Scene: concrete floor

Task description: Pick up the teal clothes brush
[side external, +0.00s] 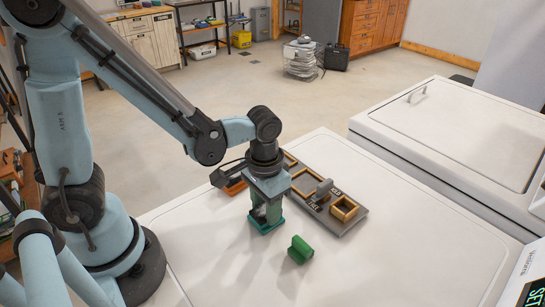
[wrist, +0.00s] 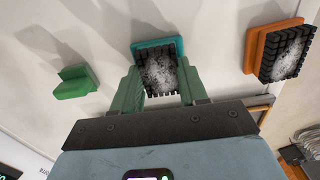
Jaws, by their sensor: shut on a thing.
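The teal clothes brush (side external: 266,226) is between the fingers of my gripper (side external: 266,210), low over the white top in the side view. In the wrist view the brush (wrist: 158,43) shows a teal back edge and dark bristles with a pale speckled middle. My gripper (wrist: 160,80) has its green fingers shut on the two sides of the brush. I cannot tell whether the brush touches the surface. Part of it is hidden by the fingers.
A green block-like piece with a raised grip (side external: 299,250) lies just right of the brush. An orange brush (side external: 235,187) lies behind my gripper. A grey board with wooden frames (side external: 348,224) is at the right. Free white surface (side external: 400,255) lies further right.

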